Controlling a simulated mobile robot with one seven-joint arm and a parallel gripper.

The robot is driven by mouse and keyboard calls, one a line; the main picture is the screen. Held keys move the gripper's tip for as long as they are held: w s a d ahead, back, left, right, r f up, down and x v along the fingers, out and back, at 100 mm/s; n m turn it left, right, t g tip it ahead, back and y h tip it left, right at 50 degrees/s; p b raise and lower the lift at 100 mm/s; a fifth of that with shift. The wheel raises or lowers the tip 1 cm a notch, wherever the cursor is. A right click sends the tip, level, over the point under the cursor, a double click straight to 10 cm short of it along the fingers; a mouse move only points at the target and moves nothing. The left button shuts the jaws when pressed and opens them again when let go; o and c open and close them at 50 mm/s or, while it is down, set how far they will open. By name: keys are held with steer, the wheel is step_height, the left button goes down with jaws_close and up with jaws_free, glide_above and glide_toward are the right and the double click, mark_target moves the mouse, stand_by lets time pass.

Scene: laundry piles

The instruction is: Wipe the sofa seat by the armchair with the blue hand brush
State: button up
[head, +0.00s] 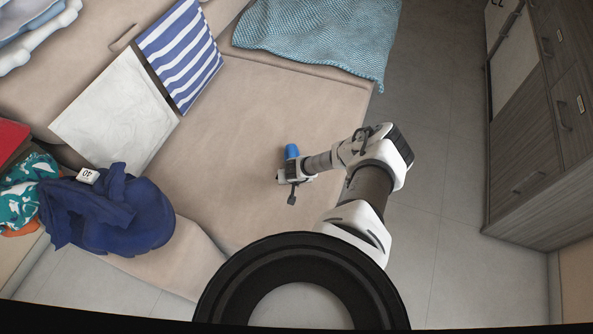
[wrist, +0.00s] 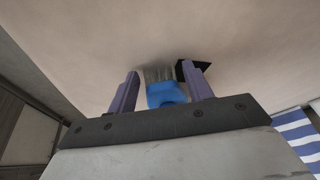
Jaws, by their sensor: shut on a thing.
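The blue hand brush (head: 291,151) shows at my gripper over the beige sofa seat (head: 225,140) in the head view. In the wrist view the brush (wrist: 166,93) sits between the two fingers of my gripper (wrist: 160,88), which is shut on it. Its pale bristles point toward the beige seat surface and look close to or touching it; I cannot tell which. A small dark patch shows by the right finger. In the head view my gripper (head: 288,172) is partly hidden by the wrist.
A striped cushion (head: 181,55), a white cushion (head: 115,110) and dark blue clothes (head: 115,212) lie to the left. A teal knitted blanket (head: 320,35) lies at the far edge. Grey floor (head: 425,130) and wooden drawers (head: 545,130) are on the right.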

steer(key=shift+s+a+p, duration=0.35)
steer(key=shift+s+p, duration=0.4)
steer(key=shift+s, duration=0.4)
steer(key=shift+s+a+p, duration=0.4)
steer(key=shift+s+p, duration=0.3)
steer(key=shift+s, duration=0.4)
steer(key=shift+s+a+p, duration=0.35)
steer(key=shift+s+p, duration=0.4)
steer(key=shift+s, duration=0.4)
steer(key=shift+r+p, duration=0.85)
steer(key=shift+r, duration=2.2)
steer(key=shift+r, duration=1.5)
